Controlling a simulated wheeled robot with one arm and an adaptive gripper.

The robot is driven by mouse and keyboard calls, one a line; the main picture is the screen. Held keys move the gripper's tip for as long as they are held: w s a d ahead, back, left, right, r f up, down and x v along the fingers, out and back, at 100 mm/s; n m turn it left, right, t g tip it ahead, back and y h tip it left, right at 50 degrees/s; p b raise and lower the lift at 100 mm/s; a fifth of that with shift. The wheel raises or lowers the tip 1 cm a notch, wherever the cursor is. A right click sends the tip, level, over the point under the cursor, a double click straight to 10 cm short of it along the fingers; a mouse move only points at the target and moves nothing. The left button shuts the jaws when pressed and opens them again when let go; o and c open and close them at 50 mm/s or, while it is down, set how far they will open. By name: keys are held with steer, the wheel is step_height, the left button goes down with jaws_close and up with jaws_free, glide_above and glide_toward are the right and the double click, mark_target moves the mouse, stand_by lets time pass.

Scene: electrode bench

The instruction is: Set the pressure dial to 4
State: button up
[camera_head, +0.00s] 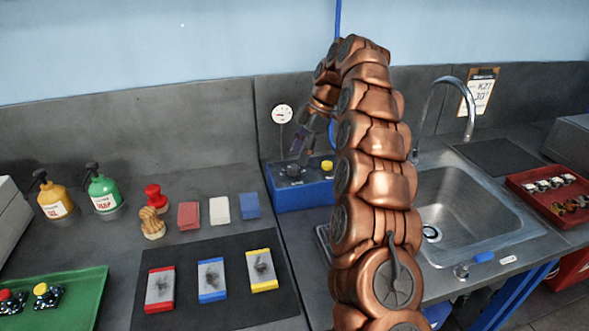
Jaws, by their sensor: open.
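A blue box (300,196) stands at the back of the bench beside the sink. A dark round dial (292,171) sits on its top, left of a yellow knob (327,166). A round white gauge (283,115) stands up behind the box; its reading and the dial's marks are too small to read. My gripper (299,150) is open, just above the dark dial, pointing down. Whether its fingers touch the dial I cannot tell. My copper arm hides the right end of the box.
A steel sink (470,210) with a tall tap (440,95) lies right of my arm. A dark mat (215,305) with several coloured blocks lies in front left. Pump bottles (103,192), stamps (152,222) and a green tray (75,300) stand at left.

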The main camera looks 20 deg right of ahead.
mark_target(294, 167)
steer(key=shift+b+x, duration=0.35)
steer(key=shift+x, duration=0.65)
steer(key=shift+p+x, duration=0.4)
steer(key=shift+x, duration=0.65)
jaws_close()
